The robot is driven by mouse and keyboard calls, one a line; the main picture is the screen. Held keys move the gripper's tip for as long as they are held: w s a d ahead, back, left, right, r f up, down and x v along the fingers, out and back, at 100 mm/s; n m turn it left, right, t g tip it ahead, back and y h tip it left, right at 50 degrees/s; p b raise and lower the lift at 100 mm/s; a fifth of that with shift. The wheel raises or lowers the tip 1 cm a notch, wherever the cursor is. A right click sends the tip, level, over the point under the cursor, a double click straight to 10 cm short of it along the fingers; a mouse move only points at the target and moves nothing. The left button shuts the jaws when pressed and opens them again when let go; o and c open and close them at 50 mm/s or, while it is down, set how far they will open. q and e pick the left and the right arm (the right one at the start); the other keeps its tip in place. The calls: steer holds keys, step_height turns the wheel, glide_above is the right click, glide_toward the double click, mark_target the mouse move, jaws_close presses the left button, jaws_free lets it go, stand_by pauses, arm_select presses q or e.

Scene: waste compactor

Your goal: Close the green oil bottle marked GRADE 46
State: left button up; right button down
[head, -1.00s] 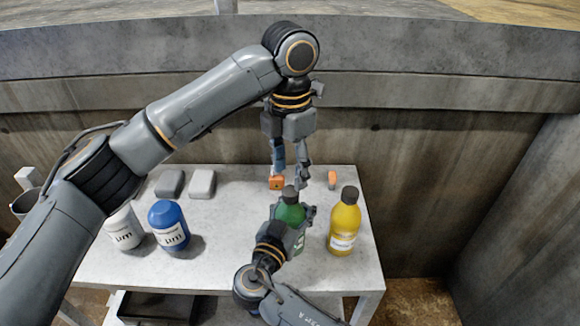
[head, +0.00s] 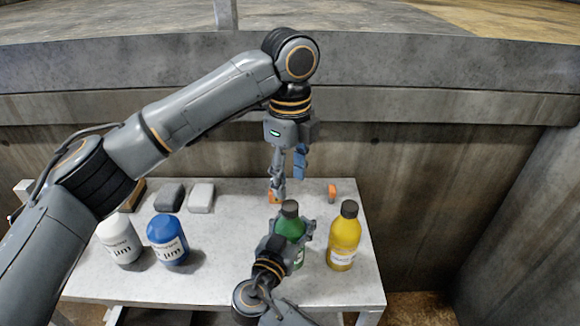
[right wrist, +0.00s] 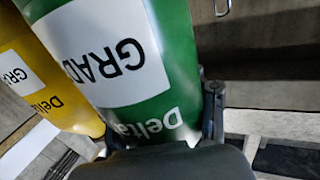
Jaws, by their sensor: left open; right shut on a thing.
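The green oil bottle (head: 289,226) stands upright on the table, with a dark cap (head: 289,207) on its top. My right gripper (head: 293,232) is shut around its body. In the right wrist view the green bottle (right wrist: 180,45) fills the middle, its white label reading "GRAD", the rest cut off. My left gripper (head: 289,178) points down just above and behind the cap, open and empty, with a visible gap between its fingers. It does not appear to touch the cap. Whether the cap is fully tight cannot be told.
A yellow bottle (head: 343,238) stands close to the right of the green one. A blue container (head: 167,240) and a white container (head: 120,240) stand at left. Two grey blocks lie behind them. Small orange items (head: 332,192) lie at the table's back, before a concrete wall.

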mark_target(290, 205)
arm_select(q)
steer(key=n, duration=0.6)
steer(key=shift+r+n, duration=0.25)
steer(key=shift+n, duration=0.15)
steer(key=n, duration=0.6)
steer(key=shift+r, duration=0.25)
steer(key=n, duration=0.6)
steer(key=shift+r, duration=0.2)
steer(key=n, duration=0.6)
steer(key=shift+r, duration=0.2)
steer(key=shift+f, duration=0.15)
steer(key=shift+f, duration=3.9)
